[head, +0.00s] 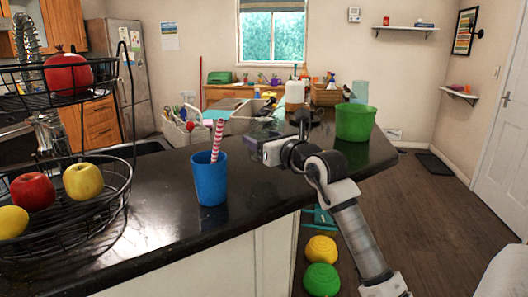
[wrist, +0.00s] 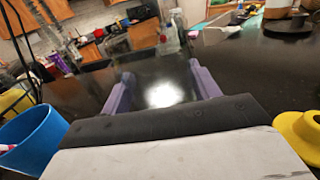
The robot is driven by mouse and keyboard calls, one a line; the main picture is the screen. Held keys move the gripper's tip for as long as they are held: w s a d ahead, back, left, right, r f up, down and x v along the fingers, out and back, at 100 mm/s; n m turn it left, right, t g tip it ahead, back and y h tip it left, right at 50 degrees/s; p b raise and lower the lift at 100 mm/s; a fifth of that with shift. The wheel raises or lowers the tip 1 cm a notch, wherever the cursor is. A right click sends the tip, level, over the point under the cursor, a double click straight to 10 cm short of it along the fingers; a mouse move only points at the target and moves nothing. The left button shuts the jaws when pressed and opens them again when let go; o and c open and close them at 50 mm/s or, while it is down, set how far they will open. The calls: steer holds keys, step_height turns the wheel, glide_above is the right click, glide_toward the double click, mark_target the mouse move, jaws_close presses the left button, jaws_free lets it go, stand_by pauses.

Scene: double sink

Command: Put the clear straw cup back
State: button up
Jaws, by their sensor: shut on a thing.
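My gripper (head: 250,145) is low over the black counter, right of the blue cup. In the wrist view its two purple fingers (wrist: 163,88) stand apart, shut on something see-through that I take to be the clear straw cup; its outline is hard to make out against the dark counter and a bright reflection. A blue cup (head: 210,180) with a red-and-white striped straw (head: 217,140) stands upright on the counter, apart from my gripper. The blue cup also shows at the left of the wrist view (wrist: 32,138).
A black wire fruit basket (head: 65,215) stands at the left. A green cup (head: 355,122) is near the counter's right end, beyond my arm. A white caddy (head: 190,130) is at the back. Yellow (head: 321,248) and green (head: 321,279) round things lie on the floor.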

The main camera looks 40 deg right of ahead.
steer(key=shift+f, duration=1.8)
steer(key=shift+f, duration=0.1)
steer(key=shift+f, duration=0.15)
steer(key=o, duration=1.1)
steer(key=shift+s+r, duration=0.2)
steer(key=s+b, duration=0.1)
steer(key=s, duration=0.3)
steer(key=s+b, duration=0.1)
steer(key=s, duration=0.2)
steer(key=s+a+b, duration=0.1)
steer(key=s, duration=0.3)
steer(key=shift+s, duration=0.3)
